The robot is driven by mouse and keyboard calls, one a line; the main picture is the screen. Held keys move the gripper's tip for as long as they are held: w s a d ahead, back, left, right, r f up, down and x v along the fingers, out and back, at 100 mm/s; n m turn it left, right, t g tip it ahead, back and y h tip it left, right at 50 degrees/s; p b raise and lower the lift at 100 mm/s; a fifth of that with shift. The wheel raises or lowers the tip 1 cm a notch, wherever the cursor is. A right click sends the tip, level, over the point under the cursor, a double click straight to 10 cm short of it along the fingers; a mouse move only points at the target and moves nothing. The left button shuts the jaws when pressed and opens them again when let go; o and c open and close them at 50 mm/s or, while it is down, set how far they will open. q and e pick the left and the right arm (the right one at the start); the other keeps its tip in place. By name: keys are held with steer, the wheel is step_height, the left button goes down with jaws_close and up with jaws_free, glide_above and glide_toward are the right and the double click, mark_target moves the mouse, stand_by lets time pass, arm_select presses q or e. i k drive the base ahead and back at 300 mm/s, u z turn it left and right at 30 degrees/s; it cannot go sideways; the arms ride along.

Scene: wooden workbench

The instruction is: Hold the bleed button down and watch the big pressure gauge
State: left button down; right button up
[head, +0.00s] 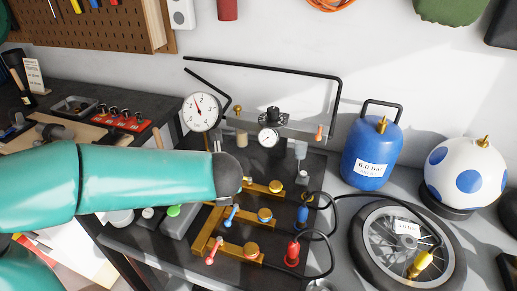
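The big pressure gauge (201,112) has a white dial and stands at the back left of the dark panel. Its red needle points up and slightly left; the scale figures are too small to read. A green round button (173,211) sits on a grey box in front of my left arm; no label shows, so I cannot tell if it is the bleed button. My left arm reaches in from the left, between the gauge and the green button. Its dark end (228,174) is right of the button and apart from it. The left fingers are not clearly visible. My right gripper is not in view.
A smaller gauge (268,138) stands right of the big one. Brass valve blocks (233,216) with coloured levers lie in front. Black hoses run to a wheel (408,244). A blue tank (371,150) and a spotted ball (465,175) stand at right.

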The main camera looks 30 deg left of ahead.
mark_target(148, 212)
steer(key=k, duration=1)
